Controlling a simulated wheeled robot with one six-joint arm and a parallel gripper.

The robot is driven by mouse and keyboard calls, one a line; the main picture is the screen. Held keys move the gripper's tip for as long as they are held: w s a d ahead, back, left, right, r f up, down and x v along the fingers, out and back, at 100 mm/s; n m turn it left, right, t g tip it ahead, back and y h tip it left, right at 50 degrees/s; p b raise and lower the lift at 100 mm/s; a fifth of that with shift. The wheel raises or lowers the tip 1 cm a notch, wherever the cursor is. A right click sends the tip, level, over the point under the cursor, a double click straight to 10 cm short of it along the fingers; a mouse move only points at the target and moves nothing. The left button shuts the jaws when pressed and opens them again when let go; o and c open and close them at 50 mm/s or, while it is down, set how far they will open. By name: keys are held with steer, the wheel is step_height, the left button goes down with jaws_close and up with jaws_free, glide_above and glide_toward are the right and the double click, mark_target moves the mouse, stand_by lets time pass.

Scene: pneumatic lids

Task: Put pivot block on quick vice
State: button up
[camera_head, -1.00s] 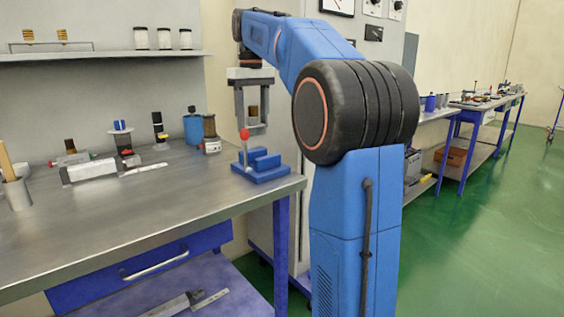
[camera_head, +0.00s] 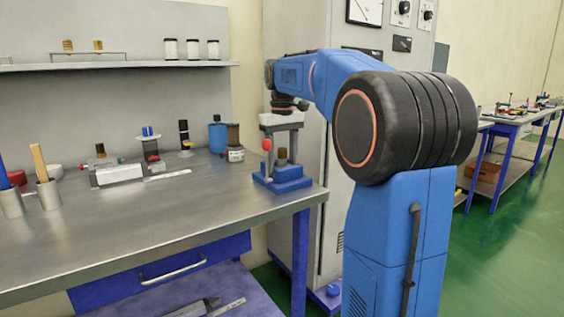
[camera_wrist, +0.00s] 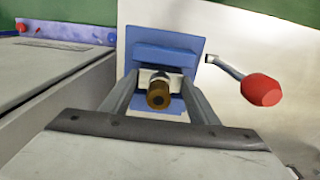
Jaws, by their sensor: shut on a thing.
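The quick vice (camera_head: 283,184) is a stepped blue block near the right end of the bench, with a lever ending in a red knob (camera_head: 266,144). In the wrist view the vice (camera_wrist: 170,40) lies straight beyond the fingers, and its red knob (camera_wrist: 262,90) is to the right. My gripper (camera_head: 282,161) points down over the vice, its fingertips close to the steps. It is shut on the pivot block, which shows as a brown, brass-like cylinder (camera_wrist: 158,95) between the fingers. The block's lower part is hidden, so I cannot tell whether it touches the vice.
To the left on the bench (camera_head: 130,220) stand a blue container (camera_head: 217,137), a brown-topped jar (camera_head: 235,152), a grey block fixture (camera_head: 120,174) and tool cups (camera_head: 48,193). The bench's right edge is close to the vice. The bench front is clear.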

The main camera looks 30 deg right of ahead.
steer(key=shift+f, duration=0.15)
steer(key=o, duration=1.1)
steer(key=shift+o, duration=0.2)
step_height(320, 180, up, 12)
steer(key=shift+r, duration=0.15)
